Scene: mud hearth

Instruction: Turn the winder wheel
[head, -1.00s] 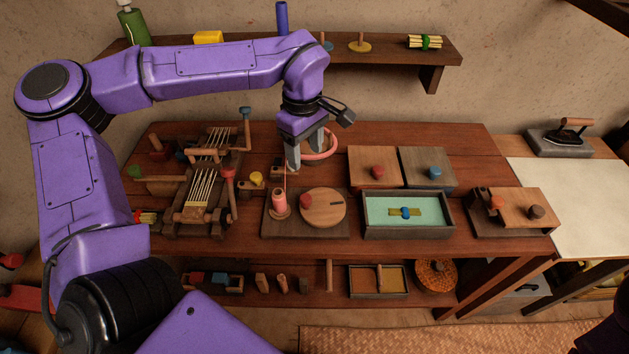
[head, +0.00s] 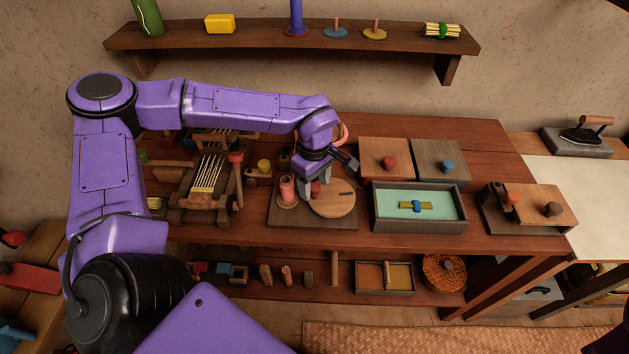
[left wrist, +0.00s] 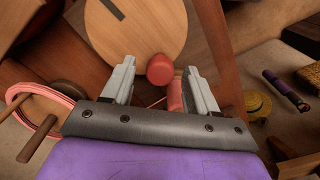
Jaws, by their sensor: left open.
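The winder wheel (head: 335,204) is a round pale wood disc with a dark slot, lying flat on a dark wooden base (head: 357,221). Its red knob (head: 316,195) sits near the disc's left edge. A pinkish-red spool (head: 287,190) stands upright just left of the disc. My left gripper (head: 314,186) points down at the knob, fingers open. In the left wrist view the red knob (left wrist: 160,69) shows between and just beyond the open fingertips (left wrist: 157,72), with the disc (left wrist: 140,28) behind it. I cannot tell whether a finger touches the knob. My right gripper is not in view.
A small wooden loom (head: 208,180) stands left of the winder. A green-lined tray (head: 375,219) is close on its right, with two lidded boxes (head: 385,160) behind. A wall shelf (head: 270,46) runs above. Floor shows in front of the table.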

